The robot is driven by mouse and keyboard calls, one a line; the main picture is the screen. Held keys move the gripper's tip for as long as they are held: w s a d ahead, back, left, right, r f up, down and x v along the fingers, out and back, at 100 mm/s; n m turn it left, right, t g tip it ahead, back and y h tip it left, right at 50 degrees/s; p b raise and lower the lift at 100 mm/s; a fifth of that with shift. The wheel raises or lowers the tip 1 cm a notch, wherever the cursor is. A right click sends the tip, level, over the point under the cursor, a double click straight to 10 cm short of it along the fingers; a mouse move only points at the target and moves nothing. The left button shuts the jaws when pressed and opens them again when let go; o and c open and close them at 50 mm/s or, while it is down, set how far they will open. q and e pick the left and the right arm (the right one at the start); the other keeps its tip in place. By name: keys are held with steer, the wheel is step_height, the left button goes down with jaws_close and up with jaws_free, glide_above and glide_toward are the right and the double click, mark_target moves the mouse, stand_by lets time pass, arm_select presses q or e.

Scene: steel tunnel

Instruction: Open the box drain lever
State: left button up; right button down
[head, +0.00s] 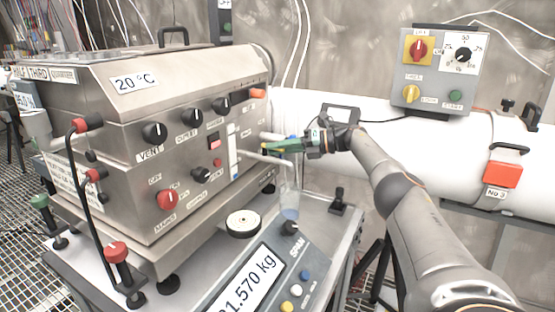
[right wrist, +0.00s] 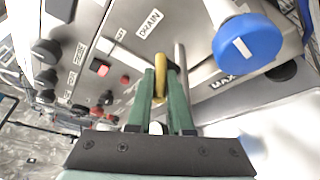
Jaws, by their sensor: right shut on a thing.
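The steel box (head: 190,140) stands on a bench at the left in the head view. In the right wrist view a yellow lever (right wrist: 160,72) sits below the DRAIN label (right wrist: 149,23) on the box face. My right gripper (right wrist: 161,85) has its two green fingers shut on this lever, one on each side of it. In the head view the right gripper (head: 268,146) reaches in from the right to the box's right end, above a pale spout. The lever is too small to make out well there. My left gripper is not in view.
A blue knob (right wrist: 247,47) on a white stem is close to the right of the fingers. A clear cylinder (head: 289,203) stands below the gripper, beside the scale display (head: 250,283). A large white pipe (head: 385,125) runs behind. Black knobs (head: 220,104) line the box front.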

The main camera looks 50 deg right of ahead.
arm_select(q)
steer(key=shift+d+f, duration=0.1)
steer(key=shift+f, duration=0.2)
arm_select(e)
steer(key=shift+r, duration=0.15)
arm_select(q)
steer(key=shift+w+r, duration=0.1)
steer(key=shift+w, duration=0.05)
arm_select(e)
steer(key=c, duration=0.9)
jaws_free()
steer(key=shift+a, duration=0.1)
steer(key=shift+o, duration=0.3)
steer(key=shift+f, duration=0.25)
steer(key=shift+s, duration=0.1)
